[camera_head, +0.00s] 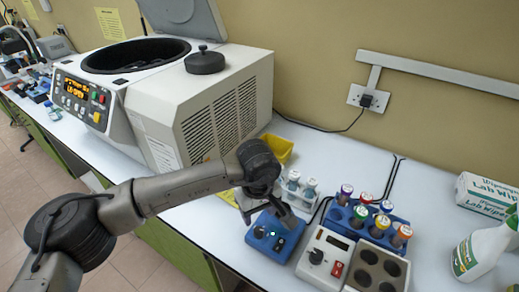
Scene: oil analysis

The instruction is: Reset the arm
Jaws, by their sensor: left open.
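My left arm reaches in from the lower left. My right gripper is not in view.
A large white centrifuge (222,112) with its lid raised stands at the back left. Right of the gripper are a white tube rack (297,190), a blue rack of capped tubes (372,222) and a heater block (376,270). A wipes box (487,196) and spray bottle (478,252) stand far right.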

